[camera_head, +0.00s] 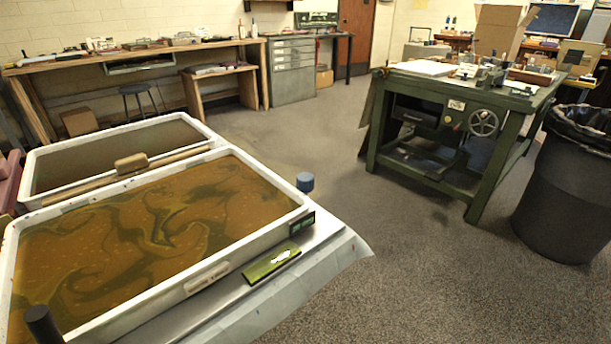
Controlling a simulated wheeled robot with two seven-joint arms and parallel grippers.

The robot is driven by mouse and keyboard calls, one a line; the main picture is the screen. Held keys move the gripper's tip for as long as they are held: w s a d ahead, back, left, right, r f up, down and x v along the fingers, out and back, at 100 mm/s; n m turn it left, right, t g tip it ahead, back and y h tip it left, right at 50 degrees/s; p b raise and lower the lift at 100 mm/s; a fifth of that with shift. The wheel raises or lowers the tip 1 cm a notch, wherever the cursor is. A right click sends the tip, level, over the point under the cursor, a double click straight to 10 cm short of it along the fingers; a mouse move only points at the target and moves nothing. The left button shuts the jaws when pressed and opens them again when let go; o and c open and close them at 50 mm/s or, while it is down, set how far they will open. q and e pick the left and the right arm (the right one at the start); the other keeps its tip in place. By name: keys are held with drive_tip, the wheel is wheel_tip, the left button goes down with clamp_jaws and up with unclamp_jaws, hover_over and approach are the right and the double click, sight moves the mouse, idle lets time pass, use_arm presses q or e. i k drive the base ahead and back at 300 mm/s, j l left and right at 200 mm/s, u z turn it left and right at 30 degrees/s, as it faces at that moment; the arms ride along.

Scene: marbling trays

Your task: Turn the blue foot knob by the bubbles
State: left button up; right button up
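A blue knob (305,182) with a cylindrical shape stands upright at the far right corner of the near marbling tray (189,289). A yellow-green strip (271,263) with a pale blob in its middle, like a level's bubble, lies on the grey ledge along the tray's right side. A small black block with green windows (301,224) sits on the tray's rim between the strip and the knob. Neither gripper is in view.
A dark knob (42,325) stands at the near left. A second tray (110,133) lies behind the first, with a wooden bar (132,170) between them. A green press table (487,171) and a black bin (566,190) stand to the right. Open floor (330,140) lies between.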

sight(304, 181)
drive_tip(key=u, duration=1.85)
drive_tip(key=l, duration=0.65)
drive_tip(key=k+l, duration=0.15)
drive_tip(key=l, duration=1.1)
drive_tip(key=i+j, duration=0.1)
drive_tip(key=j, duration=0.55)
